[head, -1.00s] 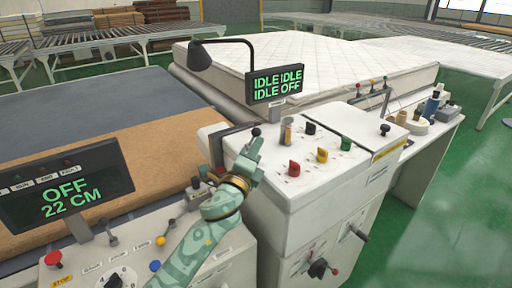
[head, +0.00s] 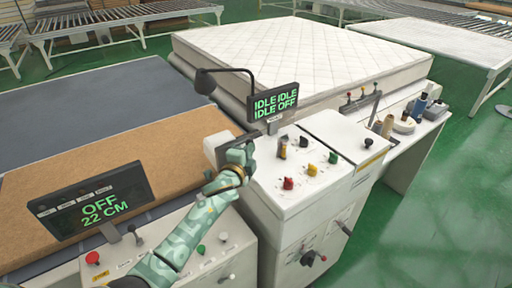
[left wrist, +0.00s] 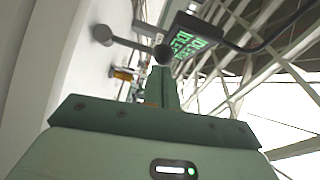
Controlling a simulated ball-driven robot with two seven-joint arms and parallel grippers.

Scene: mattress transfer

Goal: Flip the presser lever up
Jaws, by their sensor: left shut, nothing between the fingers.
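In the left wrist view a grey lever (left wrist: 128,44) with a dark ball at its end stands out from a pale panel; it appears to be the presser lever. My left gripper (left wrist: 162,75) is shut and empty, its fingertips just below the ball; I cannot tell whether they touch. In the head view my left gripper (head: 247,150) is at the left edge of the white control cabinet (head: 290,203). The lever is hard to make out there, partly hidden behind the gripper. My right gripper is not in view.
A second display (head: 95,207) reads OFF 22 CM. A white mattress (head: 310,58) lies behind. Green floor (head: 440,200) is free at right.

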